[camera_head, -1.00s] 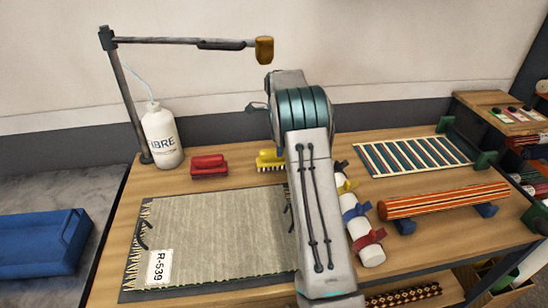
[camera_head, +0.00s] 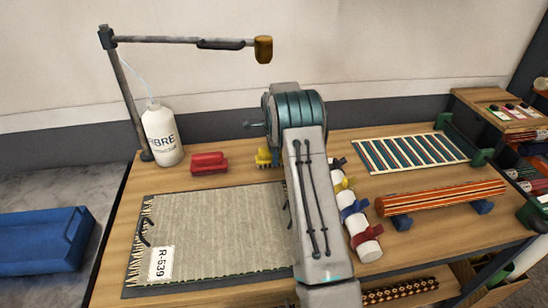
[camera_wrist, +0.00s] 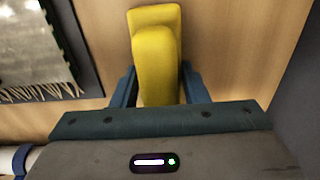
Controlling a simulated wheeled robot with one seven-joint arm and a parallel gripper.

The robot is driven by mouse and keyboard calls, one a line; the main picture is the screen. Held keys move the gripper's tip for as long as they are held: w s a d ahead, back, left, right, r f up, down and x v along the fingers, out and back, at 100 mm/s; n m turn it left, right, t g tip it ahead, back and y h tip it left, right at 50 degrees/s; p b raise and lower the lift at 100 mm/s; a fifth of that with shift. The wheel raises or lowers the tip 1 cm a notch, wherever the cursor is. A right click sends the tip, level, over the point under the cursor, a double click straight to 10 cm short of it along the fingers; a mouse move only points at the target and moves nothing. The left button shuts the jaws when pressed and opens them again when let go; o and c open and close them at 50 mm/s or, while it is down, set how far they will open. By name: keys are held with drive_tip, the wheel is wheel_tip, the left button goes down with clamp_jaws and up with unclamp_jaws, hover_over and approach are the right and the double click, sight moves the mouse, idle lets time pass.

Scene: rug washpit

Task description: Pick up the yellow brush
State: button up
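The yellow brush (camera_head: 263,157) lies at the back of the wooden bench, mostly hidden behind my arm in the head view. In the wrist view the yellow brush (camera_wrist: 157,55) is large and lies between the two dark blue fingers of my gripper (camera_wrist: 159,82). One finger is at each side of it, very close to its sides. I cannot tell whether the fingers press on it or leave a small gap. The brush shows no clear lift from the bench. My gripper is hidden in the head view.
A red brush (camera_head: 209,163) lies to the left, near a white bottle (camera_head: 161,135). A grey rug (camera_head: 210,235) lies in front. A white roll with coloured ties (camera_head: 357,220) is right of my arm. A lamp-like post (camera_head: 123,85) stands at the back left.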

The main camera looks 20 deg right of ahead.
drive_tip(key=shift+r, duration=0.15)
wheel_tip(320, 180, up, 4)
drive_tip(key=shift+r+b, duration=0.1)
drive_tip(key=shift+b, duration=0.55)
drive_tip(key=s+d+r+b, duration=0.2)
drive_tip(key=s+d+r, duration=0.2)
drive_tip(key=s, duration=0.7)
wheel_tip(320, 180, up, 3)
drive_tip(key=shift+d+f+b, duration=0.15)
drive_tip(key=shift+f+b, duration=0.05)
drive_tip(key=shift+b, duration=0.1)
drive_tip(key=o, duration=0.5)
drive_tip(key=c, duration=0.3)
